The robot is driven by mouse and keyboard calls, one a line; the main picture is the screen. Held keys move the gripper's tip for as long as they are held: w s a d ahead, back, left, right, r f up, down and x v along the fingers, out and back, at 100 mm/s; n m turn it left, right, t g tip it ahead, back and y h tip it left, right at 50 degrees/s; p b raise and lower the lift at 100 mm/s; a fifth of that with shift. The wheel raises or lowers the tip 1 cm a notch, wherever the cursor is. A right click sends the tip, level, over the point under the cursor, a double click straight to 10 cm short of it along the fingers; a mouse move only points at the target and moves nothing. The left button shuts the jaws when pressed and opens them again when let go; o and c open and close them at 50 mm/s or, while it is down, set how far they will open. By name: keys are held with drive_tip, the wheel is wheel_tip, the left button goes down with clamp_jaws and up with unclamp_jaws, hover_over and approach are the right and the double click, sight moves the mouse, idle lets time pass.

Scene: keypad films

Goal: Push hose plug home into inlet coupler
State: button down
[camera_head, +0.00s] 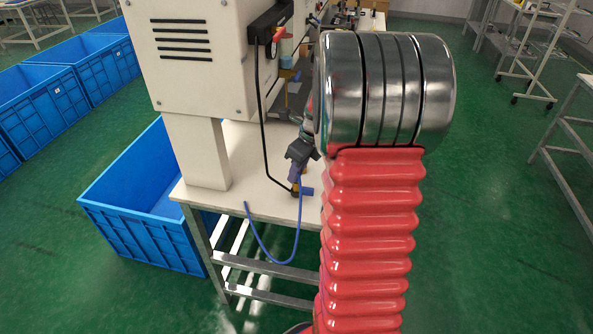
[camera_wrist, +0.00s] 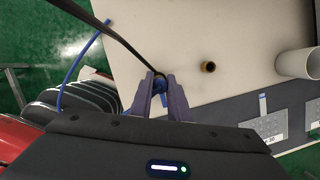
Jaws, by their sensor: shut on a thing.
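My gripper (camera_head: 296,174) is low over the near edge of the white bench, its purple fingers pointing down. In the wrist view its fingers (camera_wrist: 160,82) are closed on a small blue plug (camera_wrist: 161,87). A brownish, brass-like piece (camera_wrist: 158,75) shows just beyond the plug at the fingertips. It may be the inlet coupler; the fingers hide how far the two meet. A blue hose (camera_head: 270,261) hangs in a loop below the bench edge and rises towards my gripper. A black line (camera_head: 262,130) runs down from the machine to the same spot.
The white machine (camera_head: 190,60) stands close left of my gripper. A blue crate (camera_head: 150,225) is beside the bench. Green floor is open at right.

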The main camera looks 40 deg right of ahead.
drive_tip(key=shift+f, duration=0.1)
drive_tip(key=c, duration=1.6)
unclamp_jaws()
drive_tip(key=v, duration=1.3)
drive_tip(key=shift+s+r, duration=0.15)
drive_tip(key=shift+r, duration=0.2)
